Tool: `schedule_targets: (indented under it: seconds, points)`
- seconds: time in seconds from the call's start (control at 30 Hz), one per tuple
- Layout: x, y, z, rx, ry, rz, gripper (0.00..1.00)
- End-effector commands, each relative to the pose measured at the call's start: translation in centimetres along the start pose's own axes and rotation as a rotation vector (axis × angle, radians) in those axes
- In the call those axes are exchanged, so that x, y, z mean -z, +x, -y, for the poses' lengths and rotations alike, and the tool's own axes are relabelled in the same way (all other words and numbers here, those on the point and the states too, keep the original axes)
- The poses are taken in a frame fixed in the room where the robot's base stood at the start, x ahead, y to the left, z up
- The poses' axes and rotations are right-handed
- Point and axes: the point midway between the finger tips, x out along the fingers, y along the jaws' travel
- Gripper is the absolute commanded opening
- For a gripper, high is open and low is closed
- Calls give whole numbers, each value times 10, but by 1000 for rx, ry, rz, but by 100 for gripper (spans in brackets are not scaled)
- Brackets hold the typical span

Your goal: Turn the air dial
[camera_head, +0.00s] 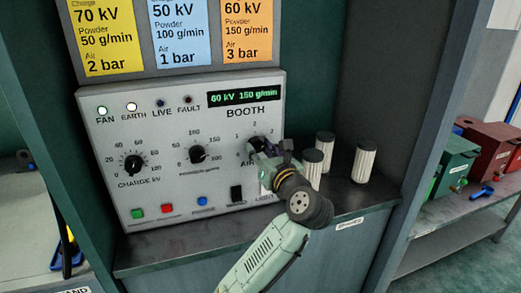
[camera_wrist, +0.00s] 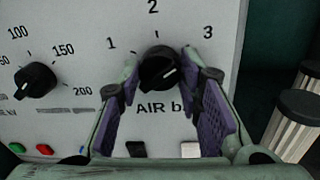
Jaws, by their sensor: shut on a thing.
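The black air dial (camera_wrist: 157,72) sits on the booth panel under the marks 1, 2 and 3. The booth panel (camera_head: 190,120) has a display (camera_head: 244,97) reading 60 kV 150 g/min.
The charge dial (camera_head: 133,163) and powder dial (camera_head: 197,154) are to the left. Coloured buttons (camera_head: 167,208) and a black switch (camera_head: 236,193) lie below. White ribbed, dark-capped cylinders (camera_head: 364,163) stand close on the right. Setting cards (camera_head: 250,30) hang above; the orange one reads 3 bar.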

Motion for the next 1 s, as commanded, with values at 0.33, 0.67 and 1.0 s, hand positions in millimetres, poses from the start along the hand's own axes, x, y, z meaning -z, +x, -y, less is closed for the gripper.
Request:
schedule_targets:
  seconds: [0.33,0.67,1.0]
  points:
    - [0,0,0,0,27,3,5]
    - [0,0,0,1,25,3,41]
    - [0,0,0,0,25,2,53]
